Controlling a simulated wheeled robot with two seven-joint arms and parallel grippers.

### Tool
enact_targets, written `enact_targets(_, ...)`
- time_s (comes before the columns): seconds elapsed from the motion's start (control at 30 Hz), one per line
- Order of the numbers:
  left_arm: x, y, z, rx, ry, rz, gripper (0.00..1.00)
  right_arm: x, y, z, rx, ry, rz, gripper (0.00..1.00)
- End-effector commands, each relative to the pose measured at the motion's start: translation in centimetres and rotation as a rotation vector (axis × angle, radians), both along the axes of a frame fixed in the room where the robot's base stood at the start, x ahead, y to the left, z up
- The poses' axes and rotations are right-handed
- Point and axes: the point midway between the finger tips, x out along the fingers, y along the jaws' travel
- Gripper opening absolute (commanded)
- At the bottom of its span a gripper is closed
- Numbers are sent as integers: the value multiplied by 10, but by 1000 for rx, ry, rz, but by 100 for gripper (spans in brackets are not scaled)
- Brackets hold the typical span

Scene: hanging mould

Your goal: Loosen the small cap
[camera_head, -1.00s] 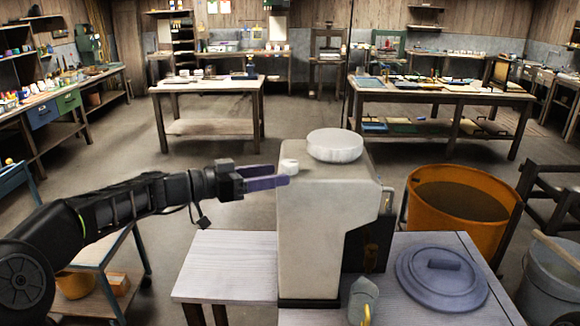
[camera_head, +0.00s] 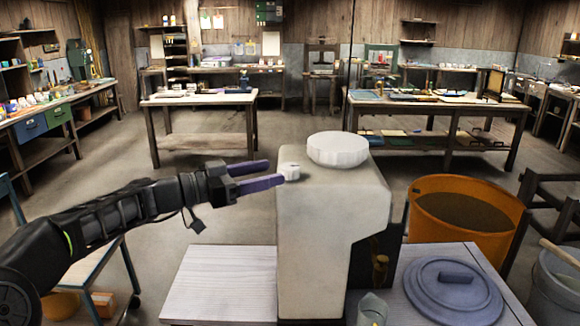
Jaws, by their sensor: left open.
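The small cap (camera_head: 289,171) is a little white knob on the top left edge of a pale, box-shaped container (camera_head: 312,240). A larger white round cap (camera_head: 338,149) sits to its right on the same top. My left gripper (camera_head: 272,174) comes in from the left with two purple fingers spread apart. The fingertips are just left of the small cap; the nearer one is very close to it or overlaps it in the picture, and I cannot tell whether they touch. My right gripper is not in view.
The container stands on a light wooden table (camera_head: 222,282). A blue-grey round lid (camera_head: 452,287) lies to its right, with a jar (camera_head: 371,309) in front. An orange tub (camera_head: 466,218) stands behind the lid. Floor is open behind.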

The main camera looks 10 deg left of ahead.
Motion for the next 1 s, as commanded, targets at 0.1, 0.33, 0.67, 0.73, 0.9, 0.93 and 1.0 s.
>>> enact_targets(0.1, 11, -14, 4, -3, 2, -4, 59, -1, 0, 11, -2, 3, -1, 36)
enact_targets(0.33, 34, -40, 4, -3, 2, -3, 59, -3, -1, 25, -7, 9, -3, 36)
enact_targets(0.67, 42, -48, 0, 1, 1, 0, 59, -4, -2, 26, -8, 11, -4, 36)
enact_targets(0.73, 42, -48, 0, 1, 1, 0, 59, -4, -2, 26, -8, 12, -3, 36)
enact_targets(0.9, 42, -48, 0, 1, 1, 0, 47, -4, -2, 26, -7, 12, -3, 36)
enact_targets(0.93, 42, -48, 0, 0, 1, 0, 45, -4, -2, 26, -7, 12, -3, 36)
enact_targets(1.0, 42, -48, 0, 0, 1, 0, 39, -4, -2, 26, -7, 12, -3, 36)
